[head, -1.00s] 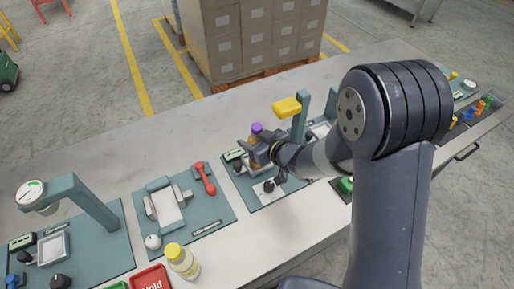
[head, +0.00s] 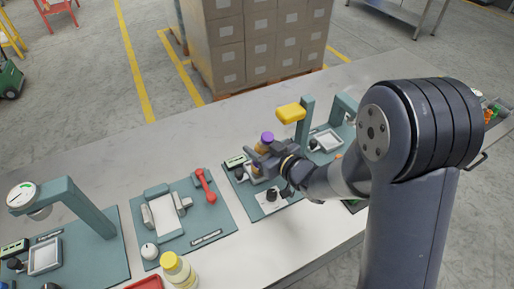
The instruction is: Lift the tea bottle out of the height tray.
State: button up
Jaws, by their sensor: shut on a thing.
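The tea bottle (head: 267,138) has a purple cap and a brown-amber body. It stands upright at the teal station with the yellow-headed post. My gripper (head: 259,160) is shut around the bottle's body, and its fingers hide part of it. The height tray under the bottle is mostly hidden by the bottle and my gripper. I cannot tell whether the bottle's base touches the tray.
The yellow-headed post (head: 291,113) stands close behind the bottle. A white plate with a black knob (head: 271,200) lies in front. A yellow-capped bottle (head: 180,272) stands at the front left, near a red tray (head: 147,284). Bare counter lies behind the stations.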

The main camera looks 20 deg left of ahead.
aim_at(272, 141)
jog(key=shift+s+d+f+y+b, duration=0.15)
jog(key=shift+d+f+y+b, duration=0.2)
jog(key=shift+y+b, duration=0.2)
jog(key=shift+t, duration=0.3)
jog(key=r, duration=0.2)
jog(key=d+r, duration=0.1)
jog(key=r, duration=0.3)
jog(key=shift+s+d+r, duration=0.15)
jog(key=shift+s+d, duration=0.25)
jog(key=s+d+h, duration=0.1)
jog(key=s+d, duration=0.2)
jog(key=d, duration=0.3)
jog(key=s+d+r+g+h+p, duration=0.1)
jog(key=s+d, duration=0.2)
jog(key=d, duration=0.3)
jog(key=s+d+r+h+p, duration=0.1)
jog(key=s+d, duration=0.2)
jog(key=d, duration=0.4)
